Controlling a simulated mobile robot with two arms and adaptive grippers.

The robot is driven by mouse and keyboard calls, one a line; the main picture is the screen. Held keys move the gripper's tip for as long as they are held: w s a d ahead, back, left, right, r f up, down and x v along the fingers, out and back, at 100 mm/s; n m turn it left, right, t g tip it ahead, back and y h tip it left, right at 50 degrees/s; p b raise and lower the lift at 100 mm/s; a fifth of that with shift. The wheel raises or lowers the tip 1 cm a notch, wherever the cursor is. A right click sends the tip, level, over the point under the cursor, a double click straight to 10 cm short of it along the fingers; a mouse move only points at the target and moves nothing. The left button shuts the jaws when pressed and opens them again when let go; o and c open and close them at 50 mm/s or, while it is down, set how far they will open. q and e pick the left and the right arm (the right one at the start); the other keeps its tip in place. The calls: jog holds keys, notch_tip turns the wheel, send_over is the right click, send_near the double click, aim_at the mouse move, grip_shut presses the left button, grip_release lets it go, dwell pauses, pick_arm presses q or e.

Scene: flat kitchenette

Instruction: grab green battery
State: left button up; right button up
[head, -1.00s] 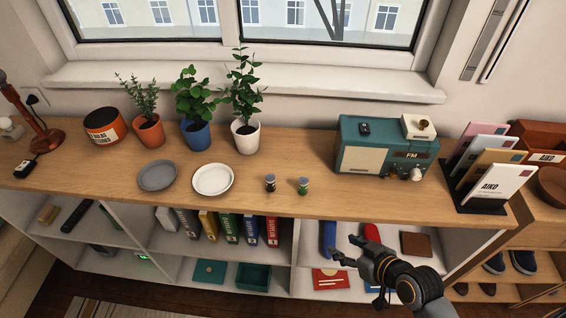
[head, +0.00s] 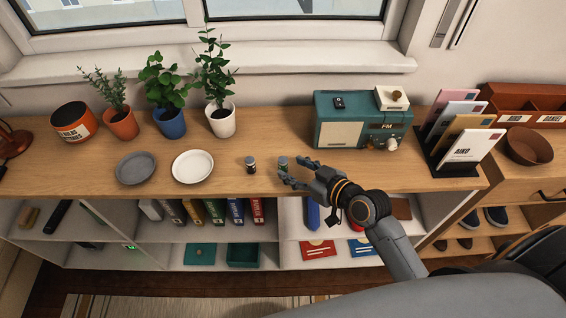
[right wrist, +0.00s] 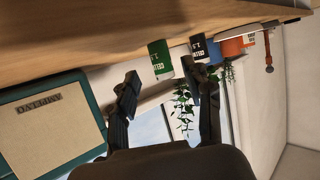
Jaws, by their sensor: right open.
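The green battery (head: 283,162) stands upright near the front edge of the wooden shelf top, partly hidden by my right gripper. My right gripper (head: 290,173) is open, with its fingertips close beside the battery on its right and front side. In the right wrist view the green battery (right wrist: 160,60) shows ahead, in the gap between the open fingers (right wrist: 164,88). Whether the fingers touch it cannot be told. A black battery (head: 250,164) stands to its left and also shows in the right wrist view (right wrist: 205,50), behind one finger. My left gripper is not in view.
A teal radio (head: 340,134) stands behind and right of the gripper; it also shows in the wrist view (right wrist: 45,125). A white plate (head: 192,166) and a grey plate (head: 135,168) lie to the left. Potted plants (head: 221,121) stand further back. Open shelves lie below.

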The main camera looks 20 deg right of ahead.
aim_at(286, 167)
jog(key=p+x, duration=0.1)
jog(key=x, duration=0.4)
jog(key=shift+s+a+f, duration=0.1)
jog(key=shift+a+f, duration=0.05)
jog(key=shift+f, duration=0.05)
jog(key=shift+c, duration=0.4)
grip_shut()
